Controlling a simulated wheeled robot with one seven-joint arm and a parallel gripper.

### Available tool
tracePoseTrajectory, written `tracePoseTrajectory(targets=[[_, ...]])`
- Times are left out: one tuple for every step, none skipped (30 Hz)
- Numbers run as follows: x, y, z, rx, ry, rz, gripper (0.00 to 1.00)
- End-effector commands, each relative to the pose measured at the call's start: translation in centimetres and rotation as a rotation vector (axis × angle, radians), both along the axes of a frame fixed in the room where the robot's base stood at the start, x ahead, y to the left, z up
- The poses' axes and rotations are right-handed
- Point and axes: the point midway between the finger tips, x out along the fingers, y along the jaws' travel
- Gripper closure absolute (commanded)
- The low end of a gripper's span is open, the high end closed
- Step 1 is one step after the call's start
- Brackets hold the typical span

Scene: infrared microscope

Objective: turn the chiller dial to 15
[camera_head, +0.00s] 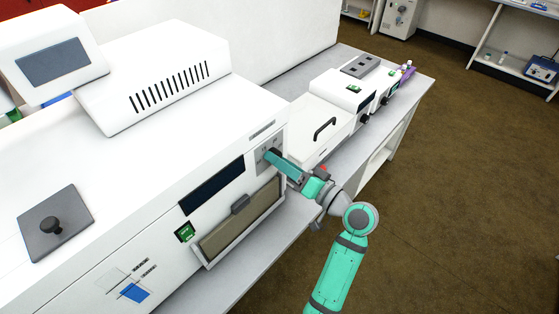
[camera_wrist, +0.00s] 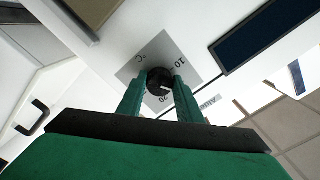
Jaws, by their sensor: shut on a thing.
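The chiller (camera_head: 150,180) is the large white unit at the left of the head view. Its dial, a round black knob (camera_wrist: 159,79), sits on a grey plate (camera_wrist: 135,70) printed with 10, 20 and °C. A small light mark shows toward the lower right of the knob's face, but its exact setting is too small to read. My gripper (camera_wrist: 158,90) has one teal finger on each side of the knob, shut on it. In the head view my gripper (camera_head: 270,155) reaches the plate and hides the knob.
Beside the dial is a dark display (camera_head: 212,185). Below are a recessed brown panel (camera_head: 240,220) with a handle and a green switch (camera_head: 185,232). A white lidded unit with a black handle (camera_head: 325,129) stands behind my wrist. The floor at right is clear.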

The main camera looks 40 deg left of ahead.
Motion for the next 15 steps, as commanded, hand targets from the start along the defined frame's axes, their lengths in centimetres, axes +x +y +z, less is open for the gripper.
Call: tracePoseTrajectory(targets=[[-0.05, -0.01, -0.17, -0.003, 0.003, 0.001, 0.9], [-0.05, -0.01, -0.17, -0.003, 0.003, 0.001, 0.9], [-0.05, -0.01, -0.17, -0.003, 0.003, 0.001, 0.9], [-0.04, -0.01, -0.18, -0.003, 0.003, 0.001, 0.9], [-0.05, -0.01, -0.19, -0.003, 0.003, 0.001, 0.9], [-0.05, -0.01, -0.19, -0.003, 0.003, 0.001, 0.9], [-0.05, -0.01, -0.19, -0.003, 0.002, 0.001, 0.9], [-0.05, -0.01, -0.19, -0.003, 0.002, 0.001, 0.9], [-0.05, -0.01, -0.19, -0.003, 0.002, 0.001, 0.66], [-0.05, -0.01, -0.19, -0.003, 0.002, 0.001, 0.58], [-0.04, -0.01, -0.18, -0.003, 0.002, 0.001, 0.51], [-0.04, -0.01, -0.17, -0.003, 0.002, 0.002, 0.49], [-0.03, -0.01, -0.15, -0.002, 0.002, 0.001, 0.49], [-0.03, -0.01, -0.13, -0.002, 0.001, 0.001, 0.49], [-0.03, -0.01, -0.12, -0.002, 0.001, 0.001, 0.49]])
